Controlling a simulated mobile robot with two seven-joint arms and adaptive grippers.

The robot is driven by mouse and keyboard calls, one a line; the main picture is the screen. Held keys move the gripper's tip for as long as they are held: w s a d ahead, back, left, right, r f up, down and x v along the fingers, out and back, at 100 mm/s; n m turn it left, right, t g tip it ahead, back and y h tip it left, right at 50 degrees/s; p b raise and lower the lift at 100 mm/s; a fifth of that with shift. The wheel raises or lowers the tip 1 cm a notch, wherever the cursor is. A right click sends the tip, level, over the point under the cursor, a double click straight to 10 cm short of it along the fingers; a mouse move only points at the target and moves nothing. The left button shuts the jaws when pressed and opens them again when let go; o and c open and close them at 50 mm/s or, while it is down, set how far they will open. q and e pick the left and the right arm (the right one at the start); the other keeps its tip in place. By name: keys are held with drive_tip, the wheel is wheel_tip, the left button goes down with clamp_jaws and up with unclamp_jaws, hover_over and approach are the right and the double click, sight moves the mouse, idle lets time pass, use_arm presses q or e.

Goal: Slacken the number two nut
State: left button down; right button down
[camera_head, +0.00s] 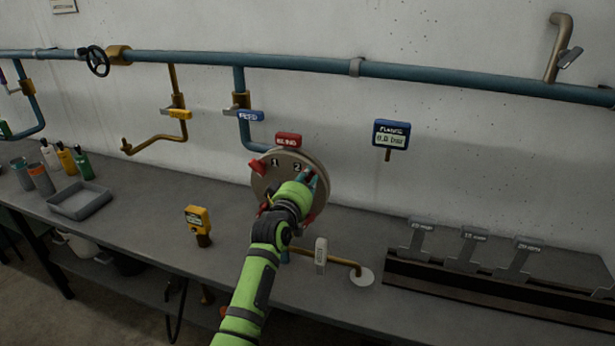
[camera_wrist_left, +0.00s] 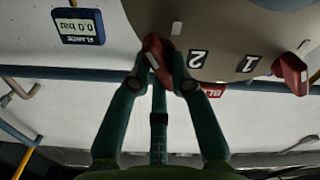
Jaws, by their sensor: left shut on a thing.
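A round grey flange (camera_head: 262,183) labelled BLIND hangs at the end of a blue pipe. It carries red nuts and number plates 1 and 2. The number two nut (camera_wrist_left: 155,48) shows red beside plate 2 (camera_wrist_left: 197,59) in the wrist view. My left gripper (camera_head: 311,181) is at the flange's upper right. Its fingers (camera_wrist_left: 163,80) are shut on the number two nut, one on each side. In the head view the gripper hides most of that nut. The number one nut (camera_head: 258,166) is red and stands free; it also shows in the wrist view (camera_wrist_left: 291,74).
A FLANGE gauge (camera_head: 391,134) reads 0.0 bar on the wall. Below are a bench (camera_head: 150,225), a yellow meter (camera_head: 197,220), a grey tray (camera_head: 80,202) and several bottles. A slotted rack (camera_head: 480,285) with grey labelled holders stands at right. A blue pipe (camera_head: 440,74) runs above.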

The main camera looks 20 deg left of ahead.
use_arm(q)
drive_tip(key=shift+f+n, duration=0.1)
drive_tip(key=shift+n, duration=0.9)
drive_tip(key=c, duration=1.1)
unclamp_jaws()
drive_tip(key=shift+s, duration=0.1)
drive_tip(key=s, duration=1.2)
drive_tip(key=shift+a, duration=0.2)
drive_tip(key=shift+w, duration=0.1)
